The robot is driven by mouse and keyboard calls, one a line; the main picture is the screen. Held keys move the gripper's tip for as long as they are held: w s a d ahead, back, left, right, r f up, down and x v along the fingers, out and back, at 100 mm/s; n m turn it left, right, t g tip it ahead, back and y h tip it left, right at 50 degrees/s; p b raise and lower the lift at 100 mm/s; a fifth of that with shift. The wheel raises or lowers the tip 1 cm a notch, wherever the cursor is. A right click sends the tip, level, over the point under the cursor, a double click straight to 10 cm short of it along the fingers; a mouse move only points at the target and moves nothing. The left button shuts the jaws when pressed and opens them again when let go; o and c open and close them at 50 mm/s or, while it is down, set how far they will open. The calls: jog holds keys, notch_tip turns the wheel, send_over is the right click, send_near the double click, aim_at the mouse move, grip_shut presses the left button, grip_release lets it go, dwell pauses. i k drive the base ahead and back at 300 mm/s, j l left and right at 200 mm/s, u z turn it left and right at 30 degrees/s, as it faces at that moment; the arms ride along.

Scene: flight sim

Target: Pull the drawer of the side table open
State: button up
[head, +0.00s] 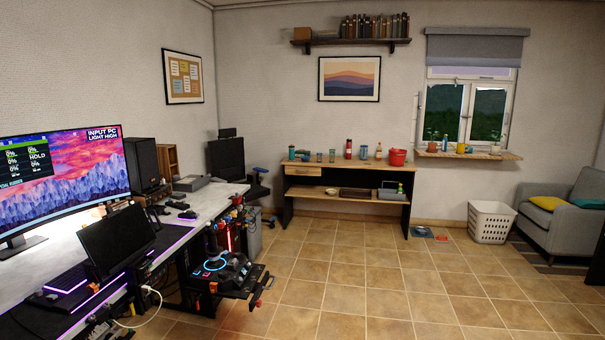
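The side table (345,197) stands against the far wall, with a wooden top, dark side panels and a lower shelf. Its drawer (302,171) is a light wood front under the left part of the top. The drawer looks shut, flush with the table front, though it is small and far off. Any handle is too small to make out. Several cups, bottles and a red bucket (397,157) stand on the table top. My gripper is not in view.
A long desk with a curved monitor (62,177) runs along the left. A black control unit with a blue ring (222,272) juts from it. The tiled floor (370,275) is clear before the table. A white basket (491,222) and grey armchair (562,218) stand right.

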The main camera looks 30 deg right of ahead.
aim_at(296, 170)
jog(key=i+l+z, duration=0.15)
jog(key=i, duration=0.15)
jog(key=i+l+z, duration=0.2)
jog(key=i, duration=0.15)
jog(key=i+z, duration=0.35)
jog(key=i, duration=3.65)
jog(key=i+u, duration=0.1)
jog(key=i, duration=0.9)
jog(key=i+l+u, duration=0.15)
jog(key=i, duration=0.85)
jog(key=i+l+u, duration=0.15)
jog(key=i, duration=0.15)
jog(key=i+l+u, duration=0.1)
jog(key=i, duration=0.25)
